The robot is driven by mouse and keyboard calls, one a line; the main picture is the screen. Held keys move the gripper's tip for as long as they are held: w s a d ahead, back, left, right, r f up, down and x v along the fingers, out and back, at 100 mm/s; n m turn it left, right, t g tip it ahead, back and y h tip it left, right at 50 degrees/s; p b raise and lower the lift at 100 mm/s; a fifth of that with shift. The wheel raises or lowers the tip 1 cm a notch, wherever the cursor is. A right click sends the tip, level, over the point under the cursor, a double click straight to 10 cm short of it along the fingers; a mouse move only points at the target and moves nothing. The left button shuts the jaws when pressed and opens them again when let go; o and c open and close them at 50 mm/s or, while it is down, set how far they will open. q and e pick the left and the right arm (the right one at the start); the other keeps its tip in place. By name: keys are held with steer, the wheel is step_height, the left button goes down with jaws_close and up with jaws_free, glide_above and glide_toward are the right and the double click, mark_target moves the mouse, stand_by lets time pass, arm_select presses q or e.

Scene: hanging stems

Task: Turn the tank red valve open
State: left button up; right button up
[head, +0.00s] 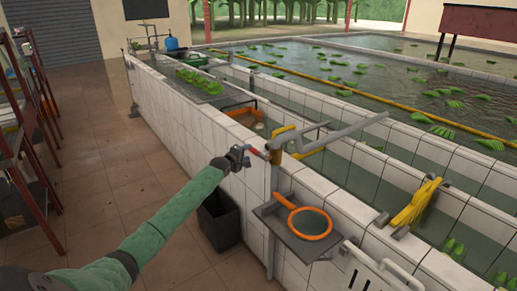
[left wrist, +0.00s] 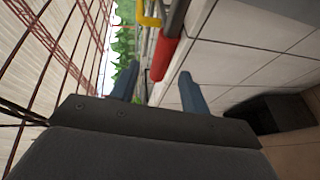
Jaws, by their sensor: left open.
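The red valve handle (head: 257,152) is a short red bar on the yellow and grey pipework (head: 290,140) at the tiled tank wall. My left gripper (head: 246,153) is just left of it in the head view. In the left wrist view the red handle (left wrist: 166,58) points down toward my open left gripper (left wrist: 158,82), with its end appearing between the two blue-grey fingertips. Neither finger visibly presses on it, and I cannot tell the exact depth gap. A yellow pipe part (left wrist: 148,18) shows beside the handle. My right gripper is not in view.
An orange-rimmed net (head: 310,224) lies on a grey shelf (head: 283,236) fixed to the wall. A black bin (head: 219,218) stands on the floor below my left arm. A red rack (head: 40,100) is at far left. The tiled floor between is clear.

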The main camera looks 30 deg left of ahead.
mark_target(251, 150)
arm_select(q)
steer(key=w, duration=0.1)
steer(key=w+p, duration=0.1)
steer(key=w, duration=0.3)
steer(key=shift+f+p, duration=0.4)
steer(key=shift+w+f, duration=0.2)
steer(key=shift+w, duration=0.45)
steer(key=shift+w+f, duration=0.2)
steer(key=shift+w, duration=0.45)
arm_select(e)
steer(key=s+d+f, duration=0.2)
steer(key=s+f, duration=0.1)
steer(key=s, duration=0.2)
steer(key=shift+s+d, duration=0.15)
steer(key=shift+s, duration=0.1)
arm_select(q)
jaws_close()
